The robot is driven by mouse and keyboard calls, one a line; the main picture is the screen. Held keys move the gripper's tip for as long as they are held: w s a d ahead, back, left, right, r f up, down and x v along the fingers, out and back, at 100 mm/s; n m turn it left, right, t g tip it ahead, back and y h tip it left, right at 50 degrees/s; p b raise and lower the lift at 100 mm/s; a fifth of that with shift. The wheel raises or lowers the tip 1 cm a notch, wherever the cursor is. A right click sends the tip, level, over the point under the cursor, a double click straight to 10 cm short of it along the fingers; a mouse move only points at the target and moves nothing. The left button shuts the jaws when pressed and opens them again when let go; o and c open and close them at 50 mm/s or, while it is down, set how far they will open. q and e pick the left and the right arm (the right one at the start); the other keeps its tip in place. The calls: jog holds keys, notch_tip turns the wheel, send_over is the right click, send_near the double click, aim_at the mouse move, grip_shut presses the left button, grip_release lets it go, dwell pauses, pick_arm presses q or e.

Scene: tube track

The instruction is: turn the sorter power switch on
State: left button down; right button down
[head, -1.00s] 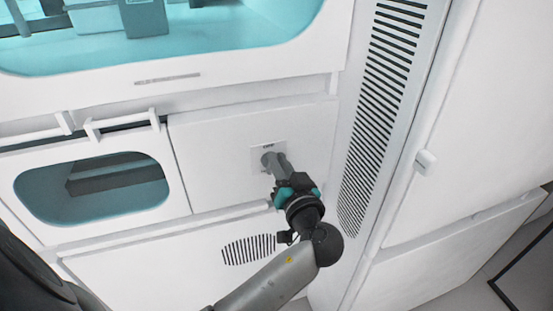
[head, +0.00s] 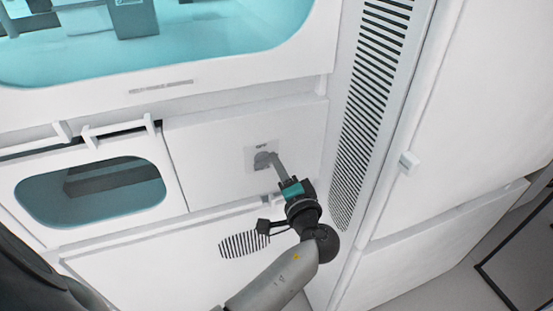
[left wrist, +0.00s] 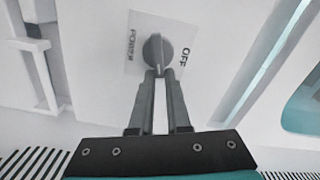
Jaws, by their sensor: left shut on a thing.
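The power switch is a grey rotary knob (head: 261,160) on a small pale plate (head: 249,151) on the white cabinet front. In the left wrist view the knob (left wrist: 157,48) stands in the middle of the plate (left wrist: 139,27), with "POWER" printed to its left and "OFF" to its right. My left gripper (head: 273,158) reaches up to it from below right. In the left wrist view its fingers (left wrist: 159,73) are closed on the knob's near part, one each side. The fingertips partly hide the knob. My right gripper is not in view.
A slotted vent strip (head: 370,105) runs down the cabinet to the right of the switch. A teal-lined window (head: 90,190) with a white handle (head: 118,131) above it is to the left. A door with a small white latch (head: 408,162) is further right.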

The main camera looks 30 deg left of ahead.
pick_arm(q)
jog(key=m+p, duration=0.1)
jog(key=m, duration=0.2)
jog(key=shift+w+f, duration=0.1)
jog(key=shift+f, duration=0.1)
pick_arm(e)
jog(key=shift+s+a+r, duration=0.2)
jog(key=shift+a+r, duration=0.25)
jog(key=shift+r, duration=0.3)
pick_arm(q)
jog(key=shift+m, duration=0.3)
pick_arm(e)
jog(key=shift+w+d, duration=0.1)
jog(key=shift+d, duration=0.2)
pick_arm(q)
jog(key=c, duration=0.9)
grip_release()
jog(key=shift+f, duration=0.15)
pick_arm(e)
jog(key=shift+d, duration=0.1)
